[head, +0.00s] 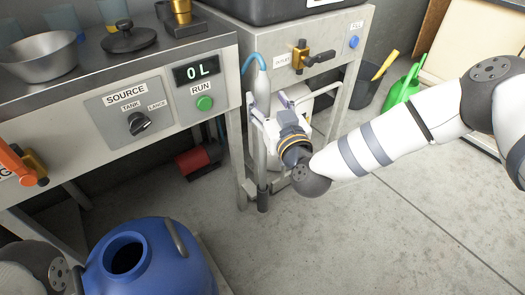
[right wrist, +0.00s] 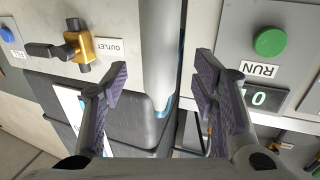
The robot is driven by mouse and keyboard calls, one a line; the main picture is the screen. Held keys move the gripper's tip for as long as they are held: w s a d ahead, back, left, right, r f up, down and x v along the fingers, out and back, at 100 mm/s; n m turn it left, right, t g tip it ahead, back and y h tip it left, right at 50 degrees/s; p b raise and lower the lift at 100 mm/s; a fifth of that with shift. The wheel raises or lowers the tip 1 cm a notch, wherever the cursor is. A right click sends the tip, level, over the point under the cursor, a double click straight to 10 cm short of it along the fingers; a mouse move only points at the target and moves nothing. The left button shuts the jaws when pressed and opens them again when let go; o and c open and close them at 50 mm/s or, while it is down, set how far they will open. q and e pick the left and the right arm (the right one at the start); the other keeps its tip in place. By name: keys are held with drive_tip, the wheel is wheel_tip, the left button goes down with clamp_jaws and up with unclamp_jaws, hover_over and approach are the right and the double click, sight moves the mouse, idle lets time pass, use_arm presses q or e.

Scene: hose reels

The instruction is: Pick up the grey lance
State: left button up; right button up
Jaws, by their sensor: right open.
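The grey lance (head: 261,88) stands upright beside the bench's right end, with a light blue hose (head: 256,61) at its top. Its lower part runs down to a dark tip (head: 263,202) near the floor. My right gripper (head: 270,107) is at the lance's upper part in the head view. In the right wrist view the lance (right wrist: 160,45) shows as a thick grey cylinder between the two fingers of my open gripper (right wrist: 162,82), with gaps on both sides. Part of the lance is hidden by the gripper in the head view. My left gripper is out of view.
A control bench (head: 150,75) with a RUN button (head: 204,103) stands left of the lance. A steel cabinet with an OUTLET valve (head: 300,56) stands behind right. A blue tank (head: 160,265) is at the lower left. Floor (head: 380,230) at right is free.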

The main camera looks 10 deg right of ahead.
sight(265, 98)
drive_tip(key=w, duration=0.2)
drive_tip(key=w+b, duration=0.1)
drive_tip(key=w, duration=0.1)
drive_tip(key=shift+w+a+f, duration=0.1)
drive_tip(key=shift+a+f, duration=0.05)
drive_tip(key=shift+f, duration=0.1)
clamp_jaws()
drive_tip(key=shift+r, duration=0.1)
drive_tip(key=shift+r, duration=0.1)
